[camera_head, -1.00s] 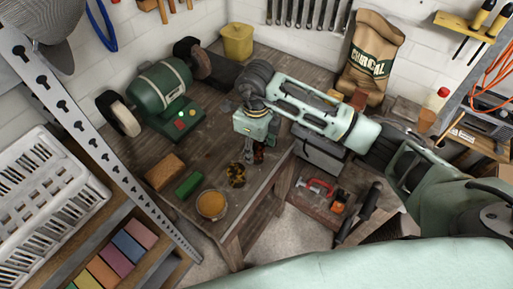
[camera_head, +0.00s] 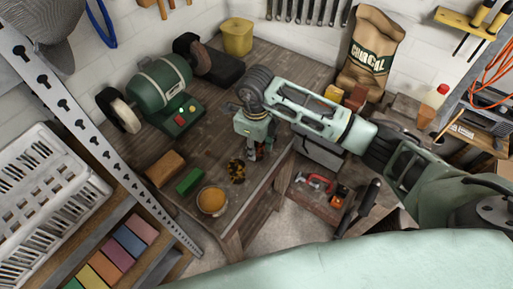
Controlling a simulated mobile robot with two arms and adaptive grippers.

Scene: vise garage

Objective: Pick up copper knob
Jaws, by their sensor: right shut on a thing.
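My right gripper (camera_head: 254,154) points down over the front right part of the wooden workbench (camera_head: 215,155). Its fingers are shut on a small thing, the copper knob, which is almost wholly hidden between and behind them. A round, mottled black and amber piece (camera_head: 236,171) sits on the bench just left of and below the fingers, apart from them. My left gripper is out of view.
A green bench grinder (camera_head: 160,88) stands at the back left of the bench. A brown block (camera_head: 165,169), a green block (camera_head: 190,181) and a bowl of amber stuff (camera_head: 212,200) lie along its front left. A yellow bin (camera_head: 237,38) stands behind.

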